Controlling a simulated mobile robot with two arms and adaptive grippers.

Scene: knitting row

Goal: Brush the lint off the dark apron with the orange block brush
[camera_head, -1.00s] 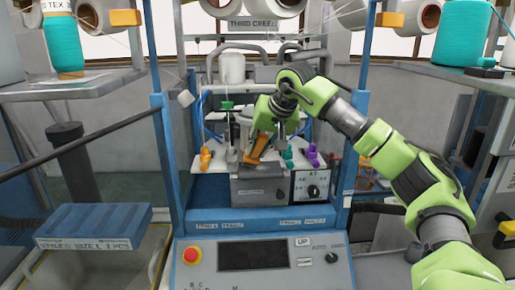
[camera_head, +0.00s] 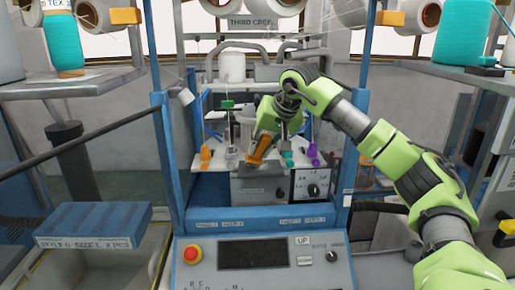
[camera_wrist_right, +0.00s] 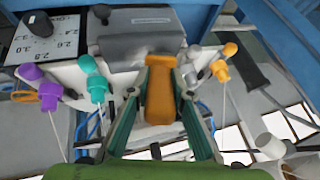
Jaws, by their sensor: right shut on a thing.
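My right gripper (camera_head: 264,134) is shut on the orange block brush (camera_head: 260,149). In the right wrist view the brush (camera_wrist_right: 160,92) sits between the two green fingers, its far end close to a dark grey panel (camera_wrist_right: 138,45). This panel, which looks like the dark apron (camera_head: 258,190), is at the middle of the machine, with a small pale label. The brush is at its upper edge in the head view; I cannot tell whether they touch. The lint is too small to make out. My left gripper is not in view.
Orange (camera_head: 205,153), teal (camera_head: 289,159) and purple (camera_head: 312,151) yarn feeders stand on a white shelf around the brush. A dial box (camera_head: 313,184) adjoins the apron. Blue posts flank the work space. A control panel (camera_head: 262,255) lies in front.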

